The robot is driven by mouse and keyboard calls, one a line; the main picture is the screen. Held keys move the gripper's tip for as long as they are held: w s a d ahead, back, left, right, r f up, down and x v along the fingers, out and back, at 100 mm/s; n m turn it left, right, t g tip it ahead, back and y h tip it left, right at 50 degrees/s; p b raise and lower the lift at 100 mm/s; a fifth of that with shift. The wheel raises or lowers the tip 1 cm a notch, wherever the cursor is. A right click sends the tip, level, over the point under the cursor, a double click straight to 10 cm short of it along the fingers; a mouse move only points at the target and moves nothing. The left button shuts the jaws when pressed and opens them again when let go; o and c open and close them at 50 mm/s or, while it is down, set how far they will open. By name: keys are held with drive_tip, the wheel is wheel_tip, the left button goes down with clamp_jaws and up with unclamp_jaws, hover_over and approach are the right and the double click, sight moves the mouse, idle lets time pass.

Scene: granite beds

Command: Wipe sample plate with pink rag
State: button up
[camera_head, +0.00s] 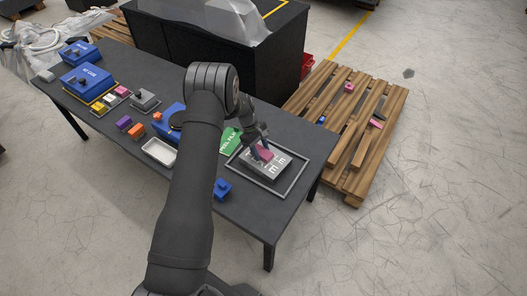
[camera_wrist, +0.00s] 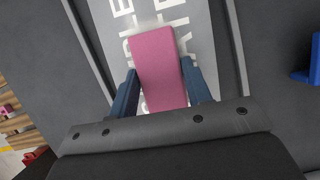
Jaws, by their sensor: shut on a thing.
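The sample plate (camera_head: 281,170) is a light grey plate with white lettering, lying in a dark tray with a pale rim (camera_head: 295,187) at the right end of the table. It also fills the upper middle of the wrist view (camera_wrist: 191,20). The pink rag (camera_head: 264,154) is a small pink block-like piece over the plate. In the wrist view the rag (camera_wrist: 158,65) covers part of the lettering. My gripper (camera_wrist: 161,85) is shut on the rag, with one blue finger on each side. I cannot tell whether the rag touches the plate.
A green film packet (camera_head: 230,140) lies left of the tray, and a blue block (camera_head: 222,189) sits near the front edge. A white dish (camera_head: 159,152), coloured blocks and blue boxes (camera_head: 86,79) stand further left. A wooden pallet (camera_head: 345,120) is on the floor at right.

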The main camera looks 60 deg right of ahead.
sight(269, 157)
drive_tip(key=shift+a+f, duration=0.15)
drive_tip(key=shift+f, duration=0.1)
drive_tip(key=shift+s+a, duration=0.15)
drive_tip(key=shift+s, duration=0.9)
drive_tip(key=shift+s+a, duration=0.1)
drive_tip(key=shift+s, duration=0.95)
drive_tip(key=shift+w+d, duration=0.2)
drive_tip(key=shift+w, duration=2)
drive_tip(key=shift+s, duration=0.1)
drive_tip(key=shift+s+a+r, duration=0.1)
drive_tip(key=shift+s+a, duration=0.05)
drive_tip(key=shift+s, duration=1.95)
drive_tip(key=shift+w, duration=0.1)
